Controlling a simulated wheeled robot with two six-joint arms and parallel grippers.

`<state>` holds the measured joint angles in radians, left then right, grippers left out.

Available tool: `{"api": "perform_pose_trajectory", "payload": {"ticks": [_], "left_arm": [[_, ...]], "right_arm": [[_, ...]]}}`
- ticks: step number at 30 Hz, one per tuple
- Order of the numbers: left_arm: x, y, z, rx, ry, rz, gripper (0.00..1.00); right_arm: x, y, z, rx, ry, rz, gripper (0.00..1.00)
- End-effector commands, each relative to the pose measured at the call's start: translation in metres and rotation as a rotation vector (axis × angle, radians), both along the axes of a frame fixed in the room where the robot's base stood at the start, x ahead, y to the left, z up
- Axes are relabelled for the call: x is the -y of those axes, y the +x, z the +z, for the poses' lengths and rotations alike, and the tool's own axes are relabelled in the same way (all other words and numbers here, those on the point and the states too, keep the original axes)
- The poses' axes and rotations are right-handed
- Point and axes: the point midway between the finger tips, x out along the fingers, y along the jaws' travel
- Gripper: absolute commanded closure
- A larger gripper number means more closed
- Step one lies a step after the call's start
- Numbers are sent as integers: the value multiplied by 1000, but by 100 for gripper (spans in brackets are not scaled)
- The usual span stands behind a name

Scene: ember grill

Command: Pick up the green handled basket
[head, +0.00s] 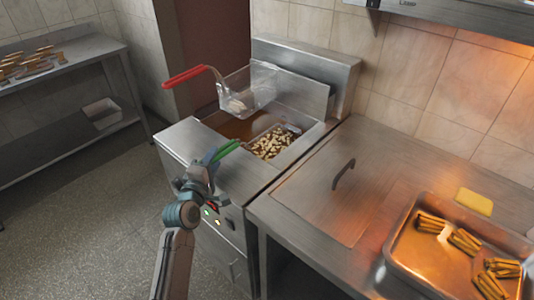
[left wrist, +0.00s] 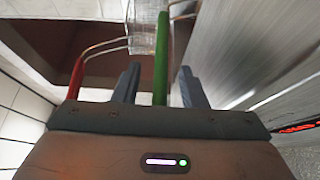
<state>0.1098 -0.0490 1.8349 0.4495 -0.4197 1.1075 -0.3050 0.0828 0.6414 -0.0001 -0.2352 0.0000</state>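The green-handled basket (head: 272,143) sits low in the fryer vat and holds pale fries. Its green handle (head: 229,148) sticks out over the fryer's front edge toward me. My left gripper (head: 217,155) is at the handle. In the left wrist view the green handle (left wrist: 161,60) runs between the two fingers of my left gripper (left wrist: 158,82), with a gap visible on each side. The fingers are open and not closed on it. My right gripper is in neither view.
A second wire basket (head: 250,88) with a red handle (head: 184,76) is raised at the back left of the fryer (head: 205,145). A steel counter (head: 300,190) with a black-handled lid adjoins on the right.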

Motion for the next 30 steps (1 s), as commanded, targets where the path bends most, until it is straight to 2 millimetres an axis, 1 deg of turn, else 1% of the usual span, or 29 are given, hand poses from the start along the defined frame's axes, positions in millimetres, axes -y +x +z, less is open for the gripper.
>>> {"api": "perform_pose_trajectory", "payload": {"ticks": [1, 3, 9, 11, 12, 14, 15, 26, 30], "left_arm": [[1, 5, 0, -1, -1, 0, 62], [1, 8, 0, -1, 0, 0, 62], [2, 8, -1, -1, 1, 0, 62], [2, 8, -1, -1, 1, 0, 72], [1, 8, -1, -1, 1, 0, 80], [1, 8, -1, -1, 1, 0, 91], [1, 8, -1, -1, 1, 0, 99], [1, 8, 2, 3, -1, 1, 100], [2, 9, 17, 6, 0, 0, 100]], "right_arm": [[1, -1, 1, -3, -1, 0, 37], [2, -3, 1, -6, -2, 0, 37], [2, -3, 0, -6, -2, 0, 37], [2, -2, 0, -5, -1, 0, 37], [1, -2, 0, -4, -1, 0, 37], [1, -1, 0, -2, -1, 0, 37], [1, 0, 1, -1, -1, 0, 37], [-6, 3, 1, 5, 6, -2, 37], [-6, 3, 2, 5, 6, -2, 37]]}}
